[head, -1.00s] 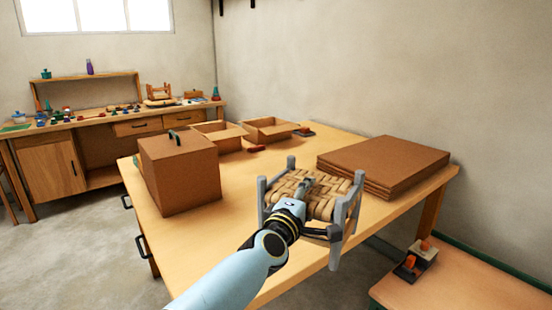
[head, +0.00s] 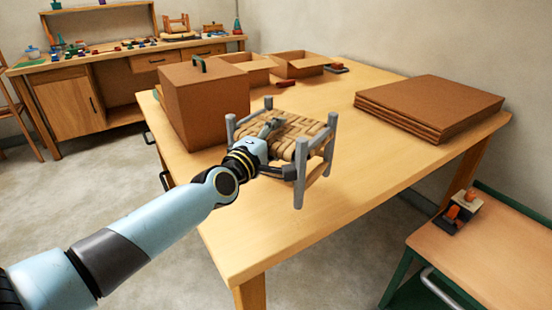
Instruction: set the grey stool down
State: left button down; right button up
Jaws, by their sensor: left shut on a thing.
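The grey stool (head: 299,175) has grey posts and a woven, bark-coloured seat (head: 300,125). It is roughly upright over the near part of the wooden table (head: 345,190). My left gripper (head: 278,150) is shut on the near left side of the stool, with one finger over the seat and the other lower down. I cannot tell whether the stool's feet touch the tabletop. Part of the stool's near left side is hidden behind the gripper. My right gripper is not in view.
A brown lidded box (head: 205,110) stands left of the stool. Open trays (head: 298,66) lie behind, and stacked brown boards (head: 430,105) lie at the right. Tabletop is clear right of and in front of the stool. A lower bench (head: 490,255) stands at the right.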

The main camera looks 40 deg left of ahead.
pick_arm(q)
jog(key=shift+s+a+f, duration=0.1)
jog(key=shift+s+f, duration=0.05)
jog(key=shift+f, duration=0.1)
jog(key=shift+f+b, duration=1.95)
jog(key=shift+b, duration=0.05)
jog(key=c, duration=0.8)
grip_release()
jog(key=s+d+p, duration=0.1)
jog(key=s, duration=1.1)
jog(key=shift+r, duration=0.15)
